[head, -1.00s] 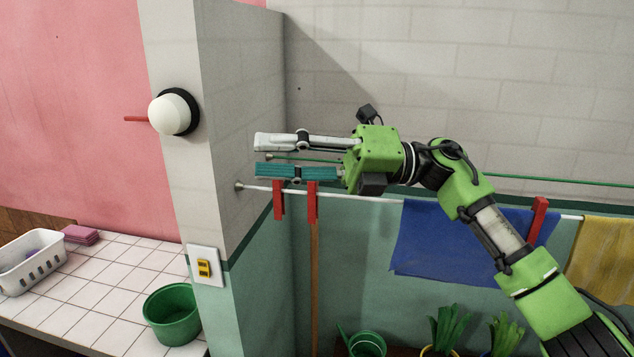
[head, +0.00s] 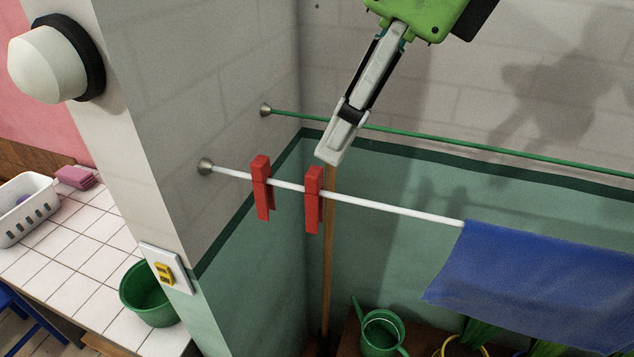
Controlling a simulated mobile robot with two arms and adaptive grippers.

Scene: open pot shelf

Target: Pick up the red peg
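Two red pegs hang on the white line, side by side near its left end. The left peg (head: 262,188) is closer to the wall mount. The right peg (head: 313,200) hangs in front of a wooden pole. My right gripper (head: 334,148) comes down from the top, its fingers pointing down and left. Its tip appears just above and right of the right peg; I cannot tell whether they touch. Its fingers overlap in this view, so its opening is hidden. My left gripper is not in view.
A blue cloth (head: 540,278) hangs on the white line (head: 405,212) at right. A green line (head: 470,145) runs behind. A grey wall pillar (head: 190,120) stands at left. A green bucket (head: 150,300) is on the tiled counter; a watering can (head: 381,335) is below.

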